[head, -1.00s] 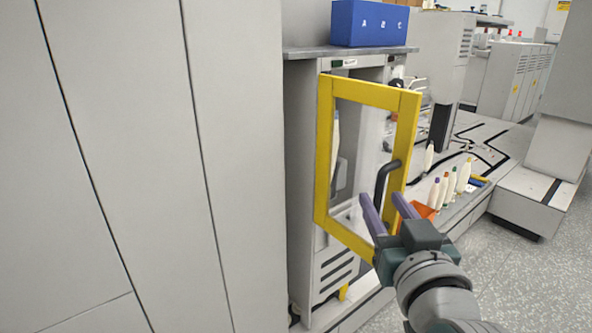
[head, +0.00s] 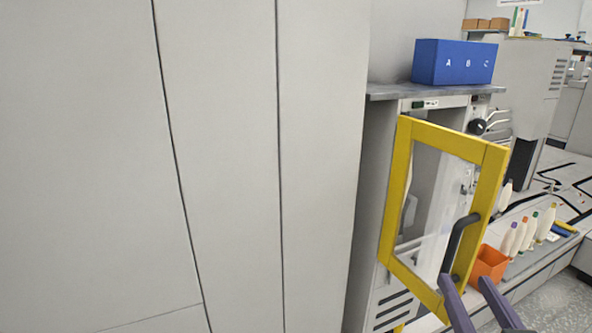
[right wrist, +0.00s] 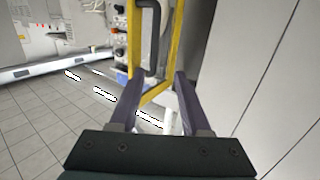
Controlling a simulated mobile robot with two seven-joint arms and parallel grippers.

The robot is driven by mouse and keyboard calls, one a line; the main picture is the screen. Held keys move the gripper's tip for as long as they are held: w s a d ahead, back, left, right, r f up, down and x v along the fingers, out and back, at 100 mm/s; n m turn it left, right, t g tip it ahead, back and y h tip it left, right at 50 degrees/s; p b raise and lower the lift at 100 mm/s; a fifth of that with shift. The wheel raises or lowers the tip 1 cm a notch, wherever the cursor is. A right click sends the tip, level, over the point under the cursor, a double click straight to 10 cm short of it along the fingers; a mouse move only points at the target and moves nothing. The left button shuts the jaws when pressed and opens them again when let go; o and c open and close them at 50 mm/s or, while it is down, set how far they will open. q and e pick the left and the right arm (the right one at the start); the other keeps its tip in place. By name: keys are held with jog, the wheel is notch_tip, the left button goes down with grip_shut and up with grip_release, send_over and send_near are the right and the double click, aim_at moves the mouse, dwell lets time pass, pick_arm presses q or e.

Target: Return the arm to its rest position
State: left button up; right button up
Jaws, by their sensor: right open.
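My right gripper (head: 470,296) shows at the bottom right of the head view, with two purple-grey fingers spread apart and nothing between them. In the right wrist view my right gripper (right wrist: 158,100) is also open and empty. The yellow-framed door (head: 398,200) stands ajar on the grey machine cabinet. Its dark handle (head: 456,243) is just above the fingers in the head view, and the handle also shows in the right wrist view (right wrist: 155,40) beyond the fingertips. I cannot tell whether a finger touches the door. My left gripper is not in view.
A blue box (head: 440,66) marked A, B, C sits on the cabinet top. An orange bin (head: 489,266) and several white bobbins (head: 520,236) stand on the ledge at right. Tall grey panels (head: 230,150) fill the left. Tiled floor (right wrist: 45,125) is open in the wrist view.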

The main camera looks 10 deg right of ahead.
jog(key=s+a+r+n+g+y+p, duration=0.3)
jog(key=s+r+g+p, duration=0.3)
jog(key=s, duration=0.4)
jog(key=s+a+r+n+g+y+p, duration=0.25)
jog(key=s+r+g+p, duration=0.2)
jog(key=s+g, duration=0.4)
notch_tip(320, 180, up, 37)
jog(key=s+t+p, duration=0.1)
jog(key=p, duration=3.6)
jog(key=shift+p, duration=0.3)
